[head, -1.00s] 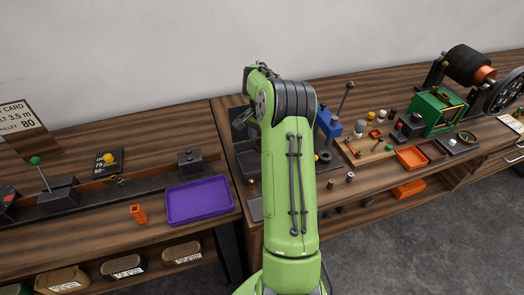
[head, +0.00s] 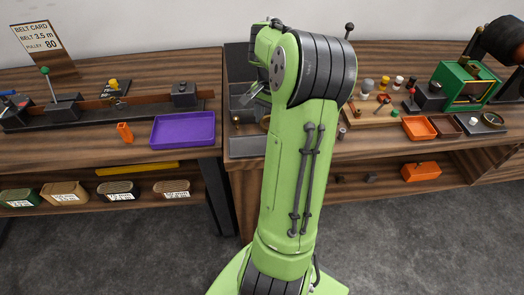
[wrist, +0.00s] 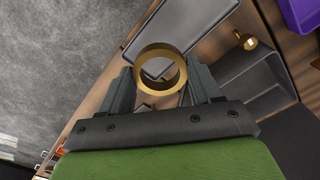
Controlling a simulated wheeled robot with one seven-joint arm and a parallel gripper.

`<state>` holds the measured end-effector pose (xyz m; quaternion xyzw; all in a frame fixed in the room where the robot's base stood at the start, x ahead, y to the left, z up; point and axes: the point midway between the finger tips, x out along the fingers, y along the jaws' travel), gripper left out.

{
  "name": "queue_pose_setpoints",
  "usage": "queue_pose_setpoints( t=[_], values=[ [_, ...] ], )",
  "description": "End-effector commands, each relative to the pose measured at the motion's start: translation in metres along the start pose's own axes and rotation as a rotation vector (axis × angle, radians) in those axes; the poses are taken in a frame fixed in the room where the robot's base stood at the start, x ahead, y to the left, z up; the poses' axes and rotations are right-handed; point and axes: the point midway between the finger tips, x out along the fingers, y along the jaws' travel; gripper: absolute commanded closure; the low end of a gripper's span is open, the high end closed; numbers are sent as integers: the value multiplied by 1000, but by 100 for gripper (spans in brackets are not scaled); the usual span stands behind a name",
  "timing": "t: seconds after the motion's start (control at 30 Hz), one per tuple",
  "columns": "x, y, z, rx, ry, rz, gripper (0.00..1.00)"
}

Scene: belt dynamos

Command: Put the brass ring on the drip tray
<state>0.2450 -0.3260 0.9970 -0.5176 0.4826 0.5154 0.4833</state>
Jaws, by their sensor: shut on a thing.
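The brass ring (wrist: 141,76) is held between the two fingers of my gripper (wrist: 161,76) in the wrist view. The ring is clear of the surfaces below, and its hole faces the camera. A shallow purple tray (head: 183,131) lies empty on the left bench near its right end. Its corner also shows at the top right of the wrist view (wrist: 301,12). No label tells which tray is the drip tray. In the head view my arm hides most of my gripper.
A dark grey open holder (wrist: 243,72) with a brass knob (wrist: 249,43) is beside my gripper. An orange block (head: 125,132) stands left of the purple tray. Right of my arm are an orange tray (head: 419,128), small parts and a green machine (head: 463,85).

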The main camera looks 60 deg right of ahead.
Motion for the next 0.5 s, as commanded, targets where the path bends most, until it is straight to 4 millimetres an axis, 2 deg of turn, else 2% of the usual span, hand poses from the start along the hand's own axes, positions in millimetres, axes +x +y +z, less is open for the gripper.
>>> queue_pose_setpoints(
  t=[0.03, 0.17, 0.3, 0.4, 0.5],
  values=[
    [15, 1, 0, 1, -5, 2, 72],
    [36, 0, 0, 1, -4, 2, 72],
    [67, 0, 0, 1, -5, 1, 72],
    [78, 0, 0, 2, -2, 0, 72],
    [78, 0, 0, 2, 0, 0, 72]
  ],
)
